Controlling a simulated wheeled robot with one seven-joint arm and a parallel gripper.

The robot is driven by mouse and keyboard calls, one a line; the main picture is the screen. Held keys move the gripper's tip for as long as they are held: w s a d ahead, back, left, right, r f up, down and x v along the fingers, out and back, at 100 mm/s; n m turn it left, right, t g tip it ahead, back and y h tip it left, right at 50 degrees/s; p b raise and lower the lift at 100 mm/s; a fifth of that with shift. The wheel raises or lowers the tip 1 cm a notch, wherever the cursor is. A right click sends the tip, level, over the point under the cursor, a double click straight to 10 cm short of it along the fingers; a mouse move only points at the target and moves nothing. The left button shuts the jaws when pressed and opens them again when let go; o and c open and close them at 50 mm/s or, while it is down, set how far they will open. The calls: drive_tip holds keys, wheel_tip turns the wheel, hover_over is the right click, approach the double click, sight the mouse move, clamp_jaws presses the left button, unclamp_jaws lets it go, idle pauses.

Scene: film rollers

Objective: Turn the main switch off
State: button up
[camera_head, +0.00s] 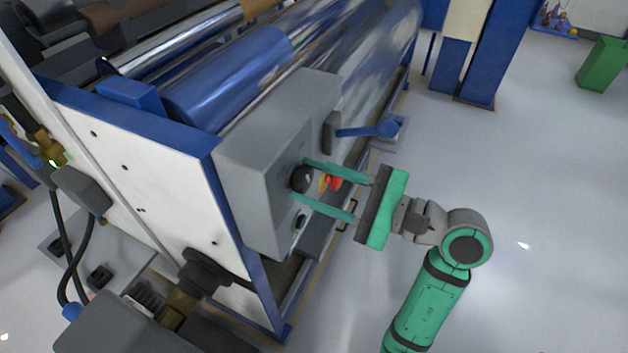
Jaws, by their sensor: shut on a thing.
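The main switch (331,183) shows as a small red and yellow part on the side of a grey control box (262,140). A dark round knob-like part (301,178) sits at the box beside it, to the left. My gripper (302,181) reaches in from the right, its two long teal fingers pointing left toward the box. One finger passes above the switch and one below, and the gripper is shut on it. The exact contact points and the switch's angle are too small to tell.
A blue-handled lever (380,130) sticks out just above the upper finger. Another dark round control (300,222) is below the lower finger. Large rollers (225,80) run behind the box. Open floor (545,200) lies to the right, with a green bin (602,66) far off.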

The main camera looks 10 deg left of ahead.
drive_tip(key=shift+w+d+n, duration=0.1)
drive_tip(key=shift+n, duration=1.6)
drive_tip(key=o, duration=1)
drive_tip(key=shift+o, duration=0.2)
drive_tip(key=s+d, duration=0.2)
drive_tip(key=d, duration=0.8)
drive_tip(key=shift+s+d, duration=0.2)
drive_tip(key=shift+d, duration=0.05)
